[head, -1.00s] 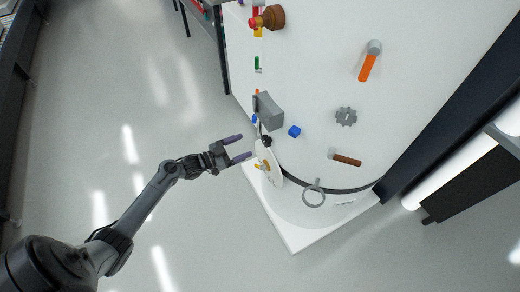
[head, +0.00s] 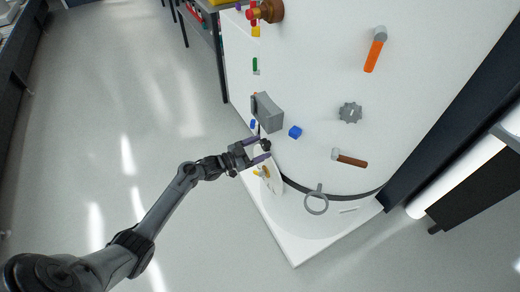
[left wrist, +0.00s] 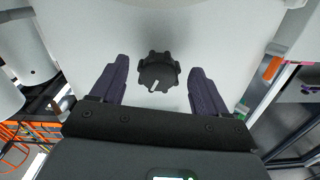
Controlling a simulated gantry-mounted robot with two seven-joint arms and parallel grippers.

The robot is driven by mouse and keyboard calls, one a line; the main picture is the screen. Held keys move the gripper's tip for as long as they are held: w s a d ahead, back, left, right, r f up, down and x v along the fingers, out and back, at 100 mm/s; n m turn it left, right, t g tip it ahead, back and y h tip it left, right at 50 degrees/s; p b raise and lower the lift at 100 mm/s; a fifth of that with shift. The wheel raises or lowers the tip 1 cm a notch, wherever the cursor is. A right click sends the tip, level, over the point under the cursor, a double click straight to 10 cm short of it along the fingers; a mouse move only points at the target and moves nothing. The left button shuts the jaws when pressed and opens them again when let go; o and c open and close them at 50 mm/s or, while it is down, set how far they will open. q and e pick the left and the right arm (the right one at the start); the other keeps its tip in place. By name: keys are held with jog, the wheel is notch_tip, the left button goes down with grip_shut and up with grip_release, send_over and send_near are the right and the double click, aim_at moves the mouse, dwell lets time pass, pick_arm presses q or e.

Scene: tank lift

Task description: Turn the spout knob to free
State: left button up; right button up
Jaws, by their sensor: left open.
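The spout knob (left wrist: 159,73) is black with a lobed rim and a white pointer mark, which points down and slightly left in the left wrist view. It sits on a pale surface. My left gripper (left wrist: 158,88) is open, with one purple finger on each side of the knob and a visible gap on both sides. My right gripper is in neither view.
Open floor lies left.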

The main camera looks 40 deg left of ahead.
pick_arm(q)
jog(key=shift+w+d, duration=0.15)
jog(key=shift+w, duration=0.15)
jog(key=c, duration=1)
jog(key=shift+r+n+p, duration=0.25)
jog(key=shift+n+p, duration=0.25)
jog(key=shift+p, duration=0.35)
jog(key=shift+c, duration=0.2)
jog(key=shift+f+n+p, duration=0.15)
jog(key=shift+n+p, duration=0.2)
jog(key=shift+n, duration=0.25)
jog(key=shift+f, duration=0.1)
jog(key=o, duration=1)
jog(key=shift+o, duration=0.2)
